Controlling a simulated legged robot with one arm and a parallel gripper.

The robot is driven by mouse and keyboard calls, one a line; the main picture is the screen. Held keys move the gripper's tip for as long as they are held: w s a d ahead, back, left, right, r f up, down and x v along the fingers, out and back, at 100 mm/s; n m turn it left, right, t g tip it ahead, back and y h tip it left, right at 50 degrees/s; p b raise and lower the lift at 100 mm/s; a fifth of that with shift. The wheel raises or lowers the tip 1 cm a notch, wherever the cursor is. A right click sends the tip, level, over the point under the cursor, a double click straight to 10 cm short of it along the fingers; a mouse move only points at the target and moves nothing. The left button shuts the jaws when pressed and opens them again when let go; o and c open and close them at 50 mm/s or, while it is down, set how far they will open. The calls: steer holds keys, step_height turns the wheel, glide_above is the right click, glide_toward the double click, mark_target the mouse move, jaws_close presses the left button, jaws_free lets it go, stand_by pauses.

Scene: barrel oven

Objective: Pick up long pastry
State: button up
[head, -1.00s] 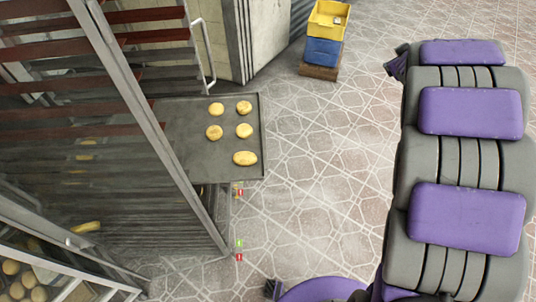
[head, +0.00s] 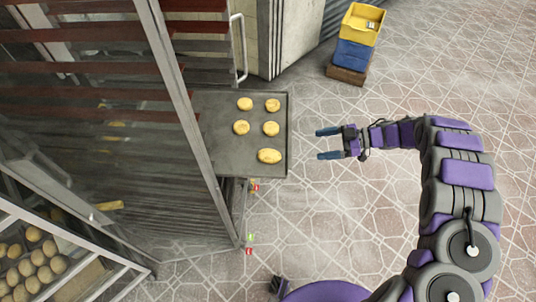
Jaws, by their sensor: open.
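A grey tray (head: 215,150) juts out of the oven at the left of the head view. Several golden pastries lie on it. The near one is a longer, oval pastry (head: 270,156) near the tray's right edge; the others are rounder. Another elongated yellow piece (head: 109,205) shows at the lower left, beside or behind the glass; I cannot tell which. My gripper (head: 322,144) is open and empty, to the right of the tray and apart from it. Its two blue fingers point left, toward the oval pastry's side.
A glass oven door (head: 110,140) with a metal frame stands left of the tray. A vertical door handle (head: 239,50) rises behind it. A rack of round buns (head: 35,262) is at the lower left. Stacked yellow and blue crates (head: 356,45) stand at the back.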

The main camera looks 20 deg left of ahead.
mark_target(277, 154)
steer(key=x, duration=0.4)
steer(key=b+x, duration=0.1)
steer(key=x, duration=0.7)
steer(key=shift+s+f, duration=0.1)
steer(key=shift+s, duration=0.3)
steer(key=shift+f+b+x, duration=0.15)
steer(key=shift+b+x, duration=0.2)
steer(key=shift+x, duration=0.55)
steer(key=shift+f+b+x, duration=0.2)
steer(key=shift+b+x, duration=0.15)
steer(key=shift+x, duration=0.55)
steer(key=shift+s+a+f, duration=0.1)
steer(key=shift+s+a, duration=0.15)
steer(key=shift+a, duration=0.2)
steer(key=shift+c, duration=0.2)
steer(key=shift+d, duration=0.2)
steer(key=c, duration=1.1)
steer(key=shift+r, duration=0.65)
steer(key=r, duration=0.1)
steer(key=s+r+p, duration=0.1)
steer(key=shift+a+r, duration=0.15)
steer(key=shift+r, duration=0.15)
steer(key=s+a+r+p, duration=0.1)
steer(key=s+a+p, duration=0.1)
steer(key=s, duration=1.2)
steer(key=shift+s+a, duration=0.25)
steer(key=shift+a, duration=0.25)
